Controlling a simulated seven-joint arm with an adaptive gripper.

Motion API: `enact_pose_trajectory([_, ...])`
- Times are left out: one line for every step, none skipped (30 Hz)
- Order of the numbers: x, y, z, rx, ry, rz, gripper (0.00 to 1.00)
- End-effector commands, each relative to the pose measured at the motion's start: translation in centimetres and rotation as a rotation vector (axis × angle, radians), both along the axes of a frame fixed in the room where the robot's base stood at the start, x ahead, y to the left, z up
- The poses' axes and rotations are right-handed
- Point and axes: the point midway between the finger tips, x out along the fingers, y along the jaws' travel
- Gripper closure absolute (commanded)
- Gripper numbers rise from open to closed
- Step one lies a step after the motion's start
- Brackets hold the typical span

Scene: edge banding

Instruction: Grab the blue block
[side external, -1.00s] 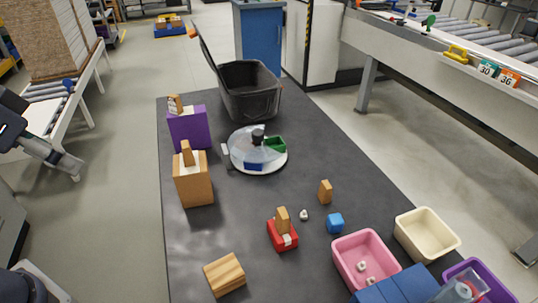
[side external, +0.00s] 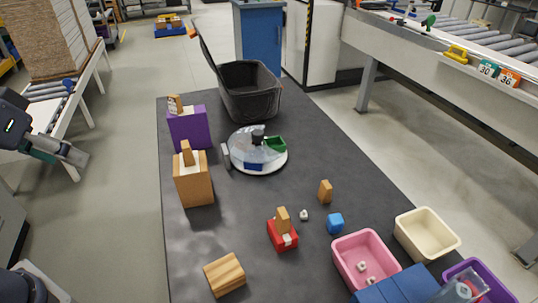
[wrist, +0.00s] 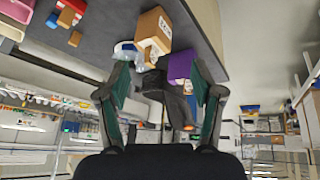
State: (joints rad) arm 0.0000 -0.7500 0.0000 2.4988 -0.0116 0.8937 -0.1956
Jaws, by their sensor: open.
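The blue block (side external: 335,223) is a small cube on the dark table, between a small wooden block and the pink bin. My gripper (side external: 80,158) is at the left edge of the side view, off the table and far to the left of the blue block. In the wrist view my gripper (wrist: 160,85) has its two fingers spread wide with nothing held between them.
Near the blue block are a wooden block (side external: 325,191), a red block (side external: 282,236) with wood on top and a pink bin (side external: 338,262). A cardboard box (side external: 194,186) and purple box (side external: 188,132) line the table's left side. A round tray (side external: 240,164) sits mid-table.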

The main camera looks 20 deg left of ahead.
Motion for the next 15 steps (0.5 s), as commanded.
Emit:
enact_pose_trajectory([0.6, -0.3, 0.9, -0.078, -0.026, 0.104, 0.33])
enact_pose_trajectory([1.1, -0.6, 1.9, -0.142, -0.049, 0.183, 0.33])
enact_pose_trajectory([2.1, -0.8, 3.2, -0.247, -0.072, 0.301, 0.33])
enact_pose_trajectory([3.0, -1.1, 4.2, -0.334, -0.077, 0.395, 0.33])
enact_pose_trajectory([4.1, -1.4, 5.1, -0.423, -0.074, 0.488, 0.33])
enact_pose_trajectory([5.7, -2.0, 6.3, -0.544, -0.058, 0.607, 0.33])
enact_pose_trajectory([7.1, -2.5, 7.1, -0.632, -0.037, 0.695, 0.33])
enact_pose_trajectory([8.5, -3.0, 7.8, -0.719, -0.013, 0.785, 0.33])
enact_pose_trajectory([10.6, -3.8, 8.5, -0.829, 0.033, 0.903, 0.33])
enact_pose_trajectory([12.3, -4.5, 8.9, -0.907, 0.071, 0.994, 0.33])
enact_pose_trajectory([14.0, -5.4, 9.2, -0.978, 0.112, 1.083, 0.33])
enact_pose_trajectory([16.3, -6.5, 9.2, -1.057, 0.169, 1.194, 0.33])
enact_pose_trajectory([17.9, -7.5, 9.1, -1.107, 0.210, 1.274, 0.33])
enact_pose_trajectory([19.4, -8.5, 8.9, -1.147, 0.252, 1.348, 0.33])
enact_pose_trajectory([21.5, -10.0, 8.3, -1.193, 0.303, 1.444, 0.33])
